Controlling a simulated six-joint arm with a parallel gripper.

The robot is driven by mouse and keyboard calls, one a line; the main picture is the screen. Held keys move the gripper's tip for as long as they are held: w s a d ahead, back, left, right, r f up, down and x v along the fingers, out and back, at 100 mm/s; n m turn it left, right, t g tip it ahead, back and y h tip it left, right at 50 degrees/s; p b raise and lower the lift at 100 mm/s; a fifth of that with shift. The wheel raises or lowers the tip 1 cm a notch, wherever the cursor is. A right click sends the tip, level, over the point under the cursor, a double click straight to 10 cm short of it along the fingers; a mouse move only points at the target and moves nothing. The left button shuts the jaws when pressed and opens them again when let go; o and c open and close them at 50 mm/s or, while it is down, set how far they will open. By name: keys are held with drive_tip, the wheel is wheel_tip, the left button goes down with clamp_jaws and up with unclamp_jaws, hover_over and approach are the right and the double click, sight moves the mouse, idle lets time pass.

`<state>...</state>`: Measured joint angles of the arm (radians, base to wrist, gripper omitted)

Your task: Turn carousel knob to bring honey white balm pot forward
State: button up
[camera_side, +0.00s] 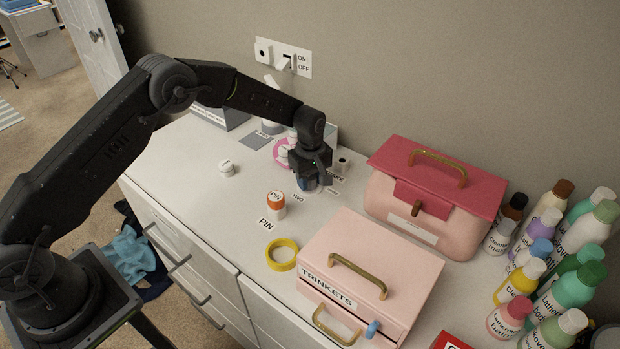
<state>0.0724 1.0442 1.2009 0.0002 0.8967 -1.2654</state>
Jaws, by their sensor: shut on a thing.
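The pink carousel (281,146) stands near the back of the dresser top, partly hidden behind my gripper. White pots (292,136) stand on it; their lettering is too small to read, so I cannot tell which is honey. My gripper (313,187) points down just right of the carousel. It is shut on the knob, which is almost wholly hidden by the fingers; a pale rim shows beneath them. Printed labels lie around this spot, one reading TWO (298,197).
An orange-topped PIN pot (276,204) and a yellow ring (283,255) stand in front. A pink TRINKETS box (400,262) and a red-lidded case (440,180) are close on the right. Several bottles (575,290) crowd the right end. A switch panel (284,58) is on the wall.

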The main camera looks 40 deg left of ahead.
sight(310, 177)
drive_tip(key=shift+n, duration=0.7)
drive_tip(key=o, duration=0.9)
drive_tip(key=shift+o, duration=0.2)
wheel_tip(310, 177, up, 14)
